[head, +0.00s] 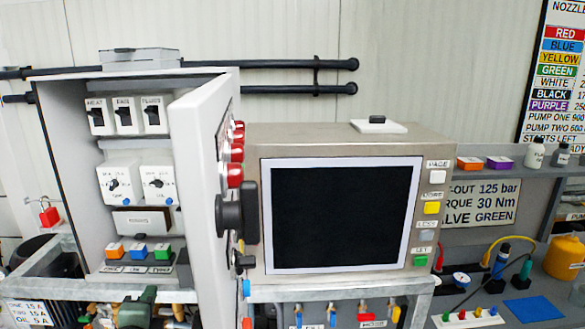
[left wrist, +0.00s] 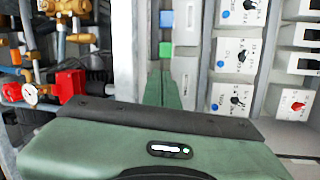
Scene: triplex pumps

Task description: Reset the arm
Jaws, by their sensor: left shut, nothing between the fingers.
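My left gripper (head: 138,308) shows at the lower left of the head view, in front of and below the open grey cabinet (head: 92,215). In the left wrist view its green body fills the bottom, and its narrow fingers (left wrist: 159,88) are together with nothing between them. The fingers point toward a ledge with a blue block (left wrist: 166,18) and a green block (left wrist: 165,49); I cannot tell the gap to them. My right gripper is in neither view.
The cabinet's door (head: 200,190) stands open, with red lamps and a black handle. A dark screen (head: 340,215) stands to its right. Brass pipework (left wrist: 72,12) and a gauge (left wrist: 30,93) lie left of the gripper in the wrist view. A red padlock (head: 49,215) hangs at the cabinet's left.

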